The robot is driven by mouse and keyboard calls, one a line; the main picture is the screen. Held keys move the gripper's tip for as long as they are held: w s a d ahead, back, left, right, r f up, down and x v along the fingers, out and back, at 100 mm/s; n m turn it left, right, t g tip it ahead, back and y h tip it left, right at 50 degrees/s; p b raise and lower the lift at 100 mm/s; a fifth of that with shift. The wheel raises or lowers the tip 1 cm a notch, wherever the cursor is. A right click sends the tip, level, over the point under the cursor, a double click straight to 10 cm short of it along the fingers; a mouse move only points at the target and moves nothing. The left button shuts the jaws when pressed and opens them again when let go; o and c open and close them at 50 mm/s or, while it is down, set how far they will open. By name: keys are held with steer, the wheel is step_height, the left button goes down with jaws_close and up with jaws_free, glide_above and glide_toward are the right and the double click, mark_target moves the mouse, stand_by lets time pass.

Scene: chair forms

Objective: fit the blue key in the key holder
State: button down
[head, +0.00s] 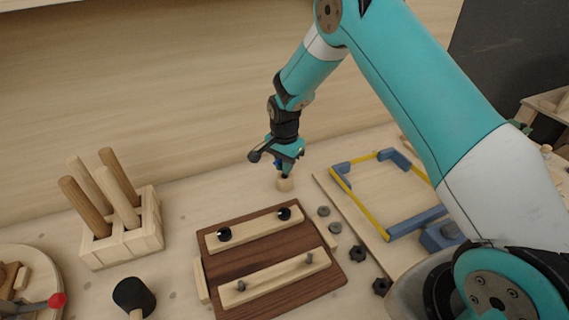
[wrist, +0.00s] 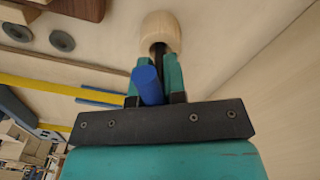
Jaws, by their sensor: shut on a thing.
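The blue key (wrist: 148,85) is held between the fingers of my gripper (wrist: 157,78), with its round blue end toward the wrist camera. In the head view my gripper (head: 287,168) points down over a small, pale wooden cylinder (head: 285,184), which appears to be the key holder. In the wrist view this wooden piece (wrist: 160,28) lies just beyond the fingertips, and a dark gap or shaft shows at its near side. I cannot tell whether the key's far end is inside it.
A dark brown board (head: 268,263) with two pale bars stands in front of the holder. A panel with yellow strips (head: 358,202) and blue corners is to the right. A wooden block with pegs (head: 122,242) is at left. A wall rises behind.

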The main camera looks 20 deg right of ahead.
steer(key=shift+f, duration=0.3)
stand_by(0.5)
steer(key=c, duration=1.1)
jaws_free()
steer(key=shift+r, duration=0.1)
step_height(320, 180, up, 17)
steer(key=b, duration=0.4)
steer(key=s+a+r+n+y, duration=0.1)
steer(key=s+a+n, duration=0.2)
steer(key=s+n, duration=0.3)
steer(key=s+a+r+n+y, duration=0.1)
steer(key=s+a+n, duration=0.3)
steer(key=s, duration=1.2)
steer(key=s+a+r+n+y, duration=0.2)
steer(key=s+a+r+n, duration=0.1)
steer(key=s+n, duration=0.6)
steer(key=shift+s+a+r, duration=0.2)
steer(key=shift+s, duration=0.95)
